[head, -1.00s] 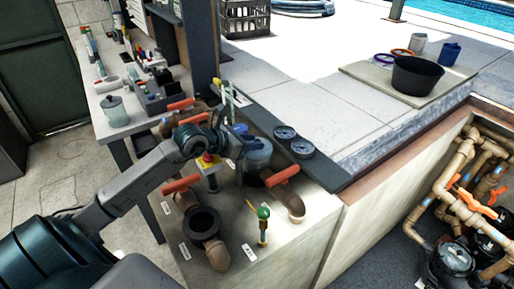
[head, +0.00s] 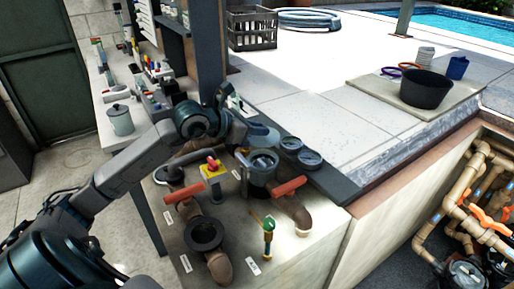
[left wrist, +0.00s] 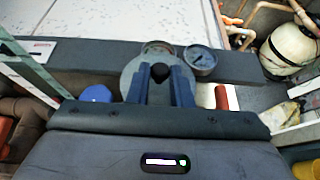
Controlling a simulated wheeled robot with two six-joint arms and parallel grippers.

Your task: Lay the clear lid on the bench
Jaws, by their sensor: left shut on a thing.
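My left gripper (head: 240,124) is above the concrete block in the head view. In the left wrist view its two blue fingers (left wrist: 161,88) are shut on the black knob of the clear lid (left wrist: 130,75). The round lid also shows in the head view (head: 265,137), held up just above and apart from the strainer pot (head: 260,178), whose top is uncovered. The bench (head: 112,147) stands at the left, with a lidded jar (head: 120,119) near its front end. My right gripper is not in view.
Orange-handled valves (head: 288,187), a yellow box with a red knob (head: 213,170) and a brass tap (head: 268,236) crowd the block. A dark post (head: 206,50) rises between bench and paving. Tools fill much of the bench.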

